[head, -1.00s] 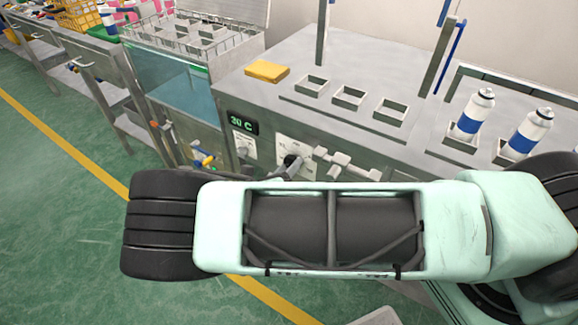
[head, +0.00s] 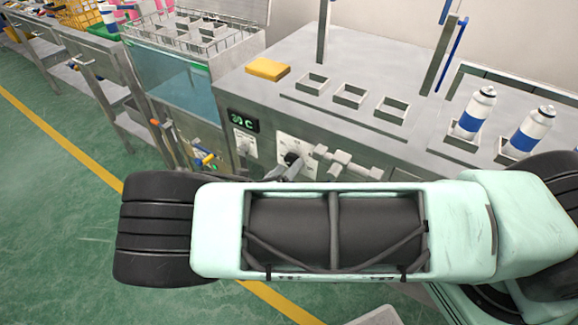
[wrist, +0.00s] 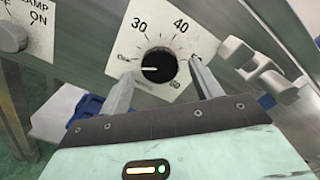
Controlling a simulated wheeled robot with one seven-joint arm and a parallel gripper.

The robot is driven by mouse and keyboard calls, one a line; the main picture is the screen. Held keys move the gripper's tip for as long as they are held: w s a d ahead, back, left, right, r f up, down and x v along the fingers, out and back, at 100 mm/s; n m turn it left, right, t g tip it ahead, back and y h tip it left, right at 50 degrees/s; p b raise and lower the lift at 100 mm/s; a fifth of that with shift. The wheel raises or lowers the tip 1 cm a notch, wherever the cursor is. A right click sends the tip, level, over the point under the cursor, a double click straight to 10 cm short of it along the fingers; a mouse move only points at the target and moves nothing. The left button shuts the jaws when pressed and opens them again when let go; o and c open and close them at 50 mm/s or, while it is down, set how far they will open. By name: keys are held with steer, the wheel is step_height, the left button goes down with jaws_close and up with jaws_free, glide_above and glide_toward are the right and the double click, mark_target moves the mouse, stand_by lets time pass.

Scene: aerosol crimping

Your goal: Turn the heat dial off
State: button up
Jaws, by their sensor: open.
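A pale mark on the knob points roughly left. My gripper (wrist: 160,72) is open, with one finger left of the knob and one right of it. I cannot tell whether either finger touches it. In the head view the dial (head: 292,159) shows just beyond my arm, which hides most of the gripper.
A lamp switch (wrist: 12,38) is left of the dial. Grey handles (wrist: 262,70) stick out at the right. Above are a green temperature display (head: 243,121), a yellow block (head: 267,69) and square holders. Blue-and-white cans (head: 476,112) stand at the right.

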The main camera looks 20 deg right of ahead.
steer(key=b+v, duration=0.2)
steer(key=v, duration=1.3)
steer(key=shift+a, duration=0.25)
steer(key=shift+s, duration=0.15)
steer(key=s+d+r+m+g+y+p, duration=0.2)
steer(key=s+r+m+y, duration=0.3)
steer(key=r+m, duration=0.3)
steer(key=s+d+r+m+g+y+p, duration=0.3)
steer(key=s+r+m+g+y, duration=0.2)
steer(key=r+m, duration=0.4)
steer(key=s+d+r+m+g+y+p, duration=0.2)
steer(key=s+r+m+y, duration=0.3)
steer(key=r+m, duration=0.4)
steer(key=shift+s+d+r+g+p, duration=0.35)
steer(key=shift+s+d+r+g, duration=0.35)
steer(key=shift+r, duration=1.5)
steer(key=shift+w+a, duration=0.1)
steer(key=shift+a, duration=0.1)
